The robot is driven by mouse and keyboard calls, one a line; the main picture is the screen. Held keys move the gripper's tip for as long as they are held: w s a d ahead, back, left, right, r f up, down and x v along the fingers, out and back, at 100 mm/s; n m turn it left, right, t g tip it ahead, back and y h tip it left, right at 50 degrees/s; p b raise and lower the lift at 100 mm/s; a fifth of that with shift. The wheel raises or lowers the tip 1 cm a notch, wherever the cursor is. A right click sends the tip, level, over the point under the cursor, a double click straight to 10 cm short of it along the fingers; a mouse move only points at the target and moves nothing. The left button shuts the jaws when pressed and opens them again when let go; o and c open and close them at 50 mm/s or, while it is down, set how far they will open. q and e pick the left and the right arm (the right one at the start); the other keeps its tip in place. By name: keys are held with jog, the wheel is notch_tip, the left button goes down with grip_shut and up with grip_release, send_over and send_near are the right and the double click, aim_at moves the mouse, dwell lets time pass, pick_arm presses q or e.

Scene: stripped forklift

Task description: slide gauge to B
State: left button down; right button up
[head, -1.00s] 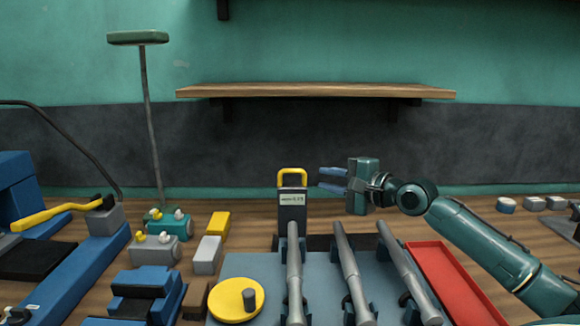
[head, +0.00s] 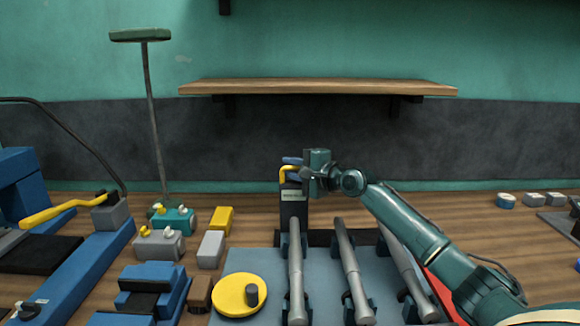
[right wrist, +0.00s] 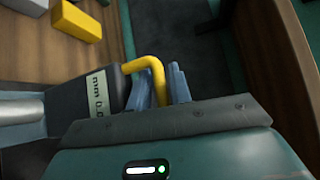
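The gauge (head: 293,207) is a dark upright block with a pale display and a yellow loop handle, standing behind the blue-grey mat in the head view. Its display and yellow handle also show in the right wrist view (right wrist: 98,92). My right gripper (head: 291,170) is at the handle, coming in from the right. In the right wrist view its two blue fingers (right wrist: 162,86) stand on either side of one handle bar and look open, with little room around the bar. I see no readable B mark. My left gripper is not in view.
Several grey rods (head: 350,270) lie in holders on the mat in front of the gauge. A yellow disc (head: 233,297) with a peg is at front left. Small grey and yellow blocks (head: 221,219) stand left of the gauge. A wooden shelf (head: 320,88) hangs above.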

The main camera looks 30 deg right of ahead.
jog(key=shift+w+a, duration=0.15)
jog(key=shift+w, duration=0.25)
jog(key=shift+c, duration=0.2)
grip_shut()
